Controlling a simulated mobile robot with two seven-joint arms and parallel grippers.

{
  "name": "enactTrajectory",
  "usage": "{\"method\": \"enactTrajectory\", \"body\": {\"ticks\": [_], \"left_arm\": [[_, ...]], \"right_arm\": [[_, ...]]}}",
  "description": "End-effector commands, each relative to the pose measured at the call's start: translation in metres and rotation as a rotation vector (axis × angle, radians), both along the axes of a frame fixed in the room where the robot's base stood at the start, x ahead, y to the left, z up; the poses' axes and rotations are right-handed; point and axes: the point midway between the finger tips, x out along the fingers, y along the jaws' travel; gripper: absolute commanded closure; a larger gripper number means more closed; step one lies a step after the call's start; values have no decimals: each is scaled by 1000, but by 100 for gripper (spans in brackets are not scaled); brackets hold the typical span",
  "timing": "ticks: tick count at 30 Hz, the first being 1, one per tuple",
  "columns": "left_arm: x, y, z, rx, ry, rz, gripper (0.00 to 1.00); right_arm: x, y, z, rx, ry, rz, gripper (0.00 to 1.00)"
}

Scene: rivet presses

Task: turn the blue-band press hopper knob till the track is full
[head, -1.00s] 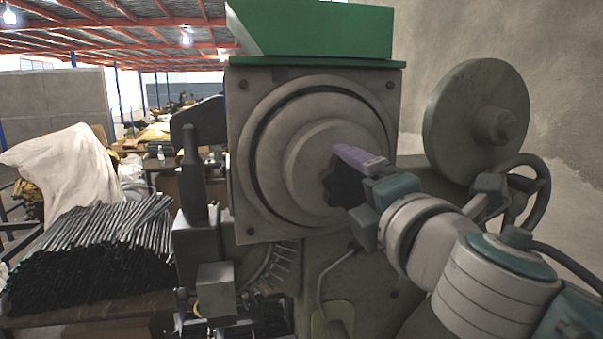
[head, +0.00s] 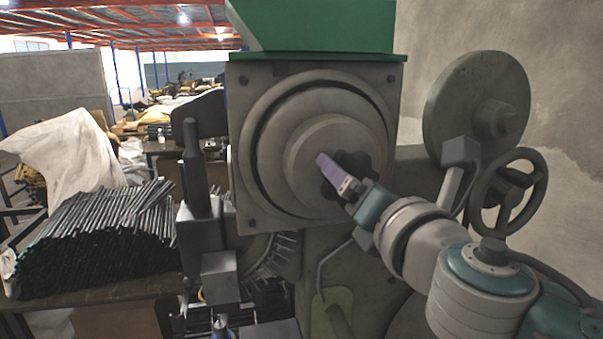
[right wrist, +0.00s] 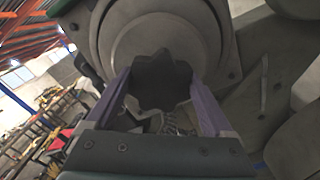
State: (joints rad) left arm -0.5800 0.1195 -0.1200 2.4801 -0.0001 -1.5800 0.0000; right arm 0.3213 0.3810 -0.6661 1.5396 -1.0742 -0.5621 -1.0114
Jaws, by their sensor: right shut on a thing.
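The hopper knob (head: 354,170) is black and lobed, at the centre of the round grey hopper face (head: 300,150) on the press. My right gripper (head: 338,172) reaches it from the lower right, with one purple finger along the knob's left side. In the right wrist view the knob (right wrist: 162,82) sits between both purple fingers, and the gripper is shut on it. A curved ribbed part, perhaps the track (head: 283,258), shows below the hopper; its fill is too small to tell. No blue band is visible. My left gripper is not in view.
A green box-like top (head: 320,25) sits above the hopper. A grey flywheel (head: 478,105) and a handwheel (head: 508,190) stand at the right, close to my right arm. Dark rods (head: 100,240) are piled on a bench at the left.

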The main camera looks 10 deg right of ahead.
Motion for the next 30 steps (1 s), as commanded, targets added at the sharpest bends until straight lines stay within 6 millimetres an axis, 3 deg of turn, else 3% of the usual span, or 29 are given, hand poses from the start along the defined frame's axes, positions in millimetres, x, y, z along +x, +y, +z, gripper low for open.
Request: {"method": "enactTrajectory", "body": {"ticks": [16,17,20,30], "left_arm": [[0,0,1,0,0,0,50],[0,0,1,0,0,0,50],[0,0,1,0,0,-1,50],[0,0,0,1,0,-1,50]], "right_arm": [[0,0,0,-24,-2,-1,69],[0,0,0,-24,-2,-1,11],[0,0,0,-24,-2,-1,0],[-6,0,-1,-23,-1,0,0]]}}
